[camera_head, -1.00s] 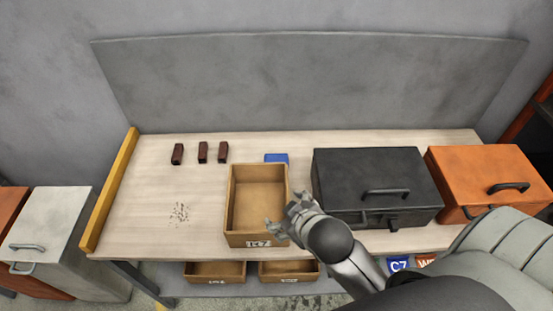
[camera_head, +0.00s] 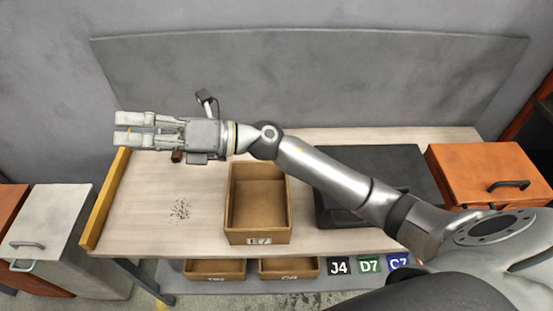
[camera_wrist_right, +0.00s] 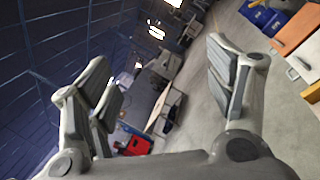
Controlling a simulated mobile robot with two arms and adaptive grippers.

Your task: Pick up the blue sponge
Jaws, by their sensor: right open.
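The blue sponge is not visible in the head view now; my right arm covers the spot behind the wooden bin (camera_head: 258,238) where it lay earlier. My right gripper (camera_head: 117,128) is raised over the far left of the workbench, pointing left, open and empty. In the right wrist view its spread fingers (camera_wrist_right: 165,80) have nothing between them, only the distant room behind. My left gripper is not in view.
The wooden bin is empty on the bench (camera_head: 150,215). A black toolbox (camera_head: 335,215) is partly behind my arm, with an orange box (camera_head: 480,170) at right. A dark brown block (camera_head: 177,157) and small debris (camera_head: 180,209) lie at left. A yellow rail (camera_head: 103,208) edges the bench.

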